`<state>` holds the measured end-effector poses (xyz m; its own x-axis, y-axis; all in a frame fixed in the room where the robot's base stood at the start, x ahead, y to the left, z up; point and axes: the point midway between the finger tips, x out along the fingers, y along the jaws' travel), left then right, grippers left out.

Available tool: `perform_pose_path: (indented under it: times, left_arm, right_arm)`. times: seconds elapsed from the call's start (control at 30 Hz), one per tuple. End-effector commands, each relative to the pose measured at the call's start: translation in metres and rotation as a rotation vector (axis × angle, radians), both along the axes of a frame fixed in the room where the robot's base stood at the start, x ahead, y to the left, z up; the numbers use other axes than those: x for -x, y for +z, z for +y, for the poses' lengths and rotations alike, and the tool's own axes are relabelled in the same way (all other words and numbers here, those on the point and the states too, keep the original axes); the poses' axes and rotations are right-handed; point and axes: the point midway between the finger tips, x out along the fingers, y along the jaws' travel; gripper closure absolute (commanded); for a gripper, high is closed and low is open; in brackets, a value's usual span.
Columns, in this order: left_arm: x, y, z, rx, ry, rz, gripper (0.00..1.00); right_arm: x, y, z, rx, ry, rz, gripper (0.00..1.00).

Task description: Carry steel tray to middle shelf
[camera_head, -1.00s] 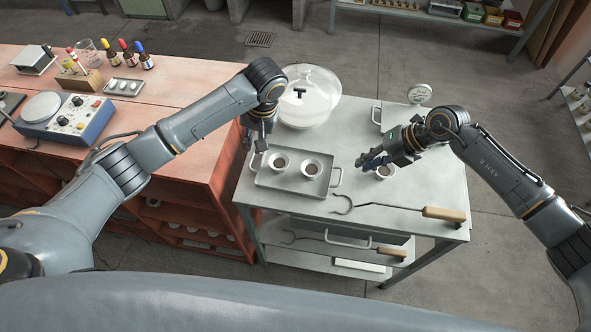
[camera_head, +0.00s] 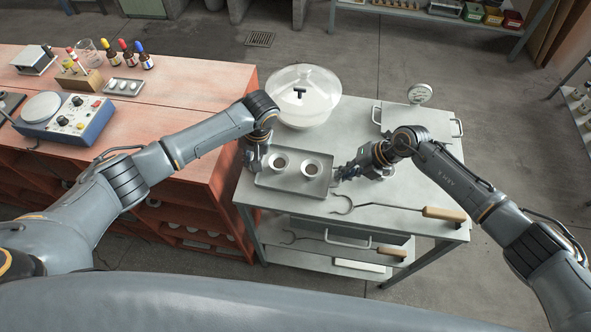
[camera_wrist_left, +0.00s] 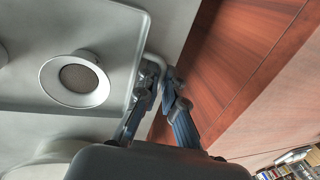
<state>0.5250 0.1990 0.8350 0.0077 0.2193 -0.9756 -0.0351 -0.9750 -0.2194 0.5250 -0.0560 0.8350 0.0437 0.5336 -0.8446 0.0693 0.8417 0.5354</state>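A glass-lidded vessel (camera_head: 303,97) and a gauge (camera_head: 420,93) stand behind. The cart has a lower shelf (camera_head: 283,257). A red bench (camera_head: 185,88) with open shelf compartments (camera_head: 200,232) stands left.

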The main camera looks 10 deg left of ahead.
Motion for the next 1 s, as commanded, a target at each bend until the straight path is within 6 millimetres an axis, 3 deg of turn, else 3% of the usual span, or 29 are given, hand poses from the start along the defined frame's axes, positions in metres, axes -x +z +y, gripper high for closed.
perform_pose_path:
  times: [0.47, 1.0]
  left_arm:
    - [0.0, 0.003, 0.0, 0.0, -0.001, -0.001, 1.0]
    - [0.0, 0.048, 0.0, 0.0, -0.001, 0.0, 1.0]
  right_arm:
    - [0.0, 0.003, 0.0, 0.0, -0.001, -0.001, 1.0]
    - [-0.001, 0.048, 0.0, 0.0, -0.001, -0.001, 1.0]
